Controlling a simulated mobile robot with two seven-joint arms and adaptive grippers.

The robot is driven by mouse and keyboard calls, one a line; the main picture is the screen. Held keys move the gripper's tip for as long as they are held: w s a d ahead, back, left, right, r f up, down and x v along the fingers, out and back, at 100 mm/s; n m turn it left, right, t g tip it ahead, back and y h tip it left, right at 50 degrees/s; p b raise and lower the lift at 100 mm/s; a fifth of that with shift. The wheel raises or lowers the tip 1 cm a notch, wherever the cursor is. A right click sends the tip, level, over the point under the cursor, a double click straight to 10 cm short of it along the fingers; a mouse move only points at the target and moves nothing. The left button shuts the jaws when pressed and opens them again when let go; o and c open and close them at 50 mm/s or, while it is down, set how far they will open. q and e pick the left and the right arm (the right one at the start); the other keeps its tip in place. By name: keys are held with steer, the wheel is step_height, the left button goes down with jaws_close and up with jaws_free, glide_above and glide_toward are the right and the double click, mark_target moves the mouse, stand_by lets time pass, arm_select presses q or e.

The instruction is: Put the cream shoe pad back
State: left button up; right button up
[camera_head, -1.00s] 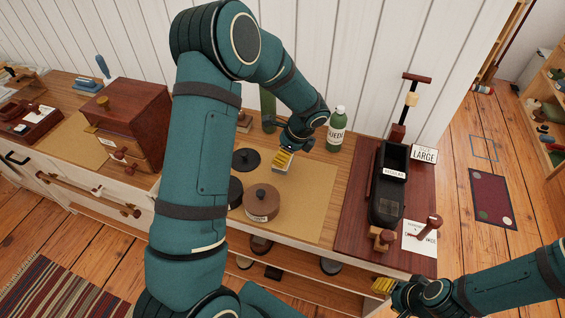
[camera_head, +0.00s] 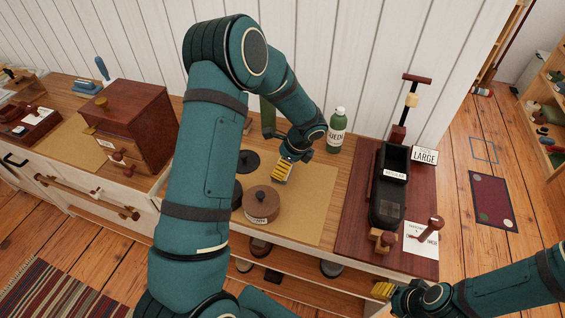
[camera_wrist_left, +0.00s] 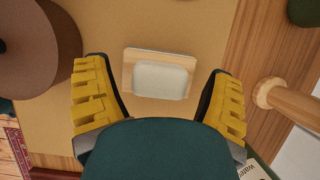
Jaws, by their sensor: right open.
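The cream shoe pad (camera_wrist_left: 160,80) shows in the left wrist view as a pale rounded block on a light wooden backing, lying on the tan mat (camera_wrist_left: 190,28). My left gripper (camera_wrist_left: 157,70) is open, with its yellow fingers on either side of the pad and a gap on both sides. In the head view my left gripper (camera_head: 282,172) is over the mat and hides the pad. My right gripper (camera_head: 383,290) is open and empty, low in front of the bench's right end.
A round brown tin (camera_head: 262,203) and dark discs stand left of the gripper. A green bottle (camera_head: 337,130) stands behind it. A black shoe-shaped tray (camera_head: 390,190) is on the dark red board (camera_head: 352,225). A wooden drawer box (camera_head: 130,120) is at left.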

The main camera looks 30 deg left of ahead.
arm_select(q)
steer(key=shift+r, duration=0.1)
steer(key=shift+d+r, duration=0.1)
steer(key=shift+r, duration=0.25)
steer(key=p+v, duration=0.2)
steer(key=v, duration=0.9)
steer(key=shift+r, duration=0.15)
steer(key=shift+w+d, duration=0.1)
